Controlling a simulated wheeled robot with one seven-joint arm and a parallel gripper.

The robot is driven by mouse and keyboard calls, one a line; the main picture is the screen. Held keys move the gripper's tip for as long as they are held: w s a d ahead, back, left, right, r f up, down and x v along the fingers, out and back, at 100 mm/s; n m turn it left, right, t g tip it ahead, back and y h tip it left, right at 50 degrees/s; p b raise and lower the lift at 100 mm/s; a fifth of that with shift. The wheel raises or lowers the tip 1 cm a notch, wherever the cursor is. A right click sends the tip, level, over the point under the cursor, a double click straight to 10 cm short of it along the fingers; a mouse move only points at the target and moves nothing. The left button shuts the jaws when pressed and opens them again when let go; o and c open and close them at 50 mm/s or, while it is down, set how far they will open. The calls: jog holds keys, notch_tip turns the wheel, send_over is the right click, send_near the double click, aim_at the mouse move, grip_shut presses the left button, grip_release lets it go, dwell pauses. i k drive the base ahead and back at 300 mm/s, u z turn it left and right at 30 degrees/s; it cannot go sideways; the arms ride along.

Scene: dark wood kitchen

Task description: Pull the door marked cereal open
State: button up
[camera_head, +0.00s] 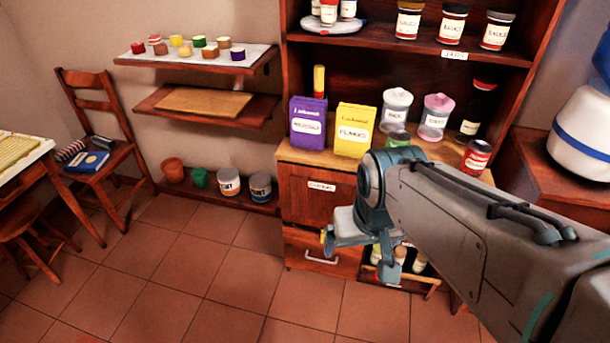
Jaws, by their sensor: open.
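The door marked cereal (303,205) is a dark reddish wood panel in the lower part of the cabinet. It carries a small white label (321,186) and looks shut. My gripper (356,254) is open, in front of the cabinet at the door's lower right, and hangs partly over the drawer below. The gripper and arm cover the door's right side, and I see no handle on the part that shows. Nothing shows between the fingers. I cannot tell whether the gripper touches the cabinet.
A drawer (300,247) with a pale handle sits under the door. Purple (308,121) and yellow (355,130) boxes and several jars stand on the counter above. Bottles (418,262) stand low behind my arm. Tiled floor (190,265) is clear left of the cabinet.

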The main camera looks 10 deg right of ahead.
aim_at(310, 196)
jog(key=k, duration=0.5)
jog(key=z, duration=1.1)
jog(key=i, duration=0.7)
jog(key=z, duration=0.1)
